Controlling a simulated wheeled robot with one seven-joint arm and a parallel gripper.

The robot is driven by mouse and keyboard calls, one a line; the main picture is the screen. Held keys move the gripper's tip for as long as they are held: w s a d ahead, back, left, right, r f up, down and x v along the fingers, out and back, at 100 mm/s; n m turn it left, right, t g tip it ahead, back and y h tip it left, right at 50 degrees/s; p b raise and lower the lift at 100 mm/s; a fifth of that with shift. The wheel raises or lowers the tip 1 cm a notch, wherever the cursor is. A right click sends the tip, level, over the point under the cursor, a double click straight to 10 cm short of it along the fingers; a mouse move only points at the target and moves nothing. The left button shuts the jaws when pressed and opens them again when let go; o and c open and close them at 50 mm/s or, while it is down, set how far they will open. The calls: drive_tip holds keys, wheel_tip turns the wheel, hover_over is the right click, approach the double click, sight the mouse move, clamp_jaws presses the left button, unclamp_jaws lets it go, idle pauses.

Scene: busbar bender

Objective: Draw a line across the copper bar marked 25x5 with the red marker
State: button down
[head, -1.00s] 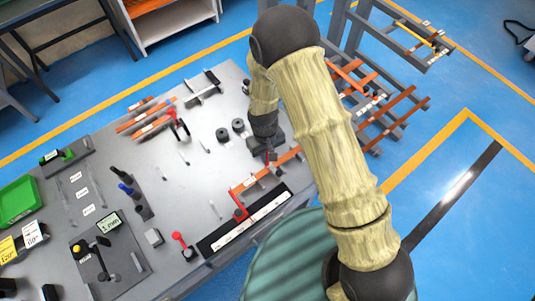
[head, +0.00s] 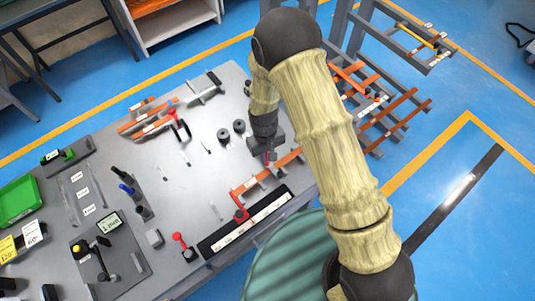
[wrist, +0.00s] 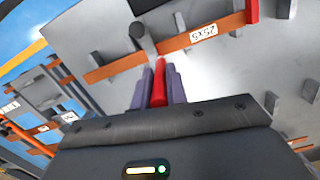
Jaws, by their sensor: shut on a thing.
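The copper bar marked 25x5 (wrist: 182,43) runs slantwise across the upper part of the wrist view, its white label right of the marker. It also lies near the table's front edge in the head view (head: 249,185). My gripper (wrist: 160,75) is shut on the red marker (wrist: 158,86), which stands out between its fingers. The marker's far end shows at or just in front of the bar's near edge; I cannot tell whether it touches. In the head view my gripper (head: 268,154) is over the right part of the bar. No drawn line is discernible on it.
A red clamp (wrist: 251,11) crosses the bar right of the label. A dark upright post (wrist: 142,38) stands close behind the bar, near the marker. A long labelled strip (head: 245,222) lies along the table's front edge. A rack with copper bars (head: 385,120) stands to the right.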

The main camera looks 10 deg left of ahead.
drive_tip(key=shift+r, duration=0.1)
drive_tip(key=shift+r+p, duration=2.3)
drive_tip(key=shift+r, duration=1.15)
drive_tip(key=shift+s+f, duration=0.1)
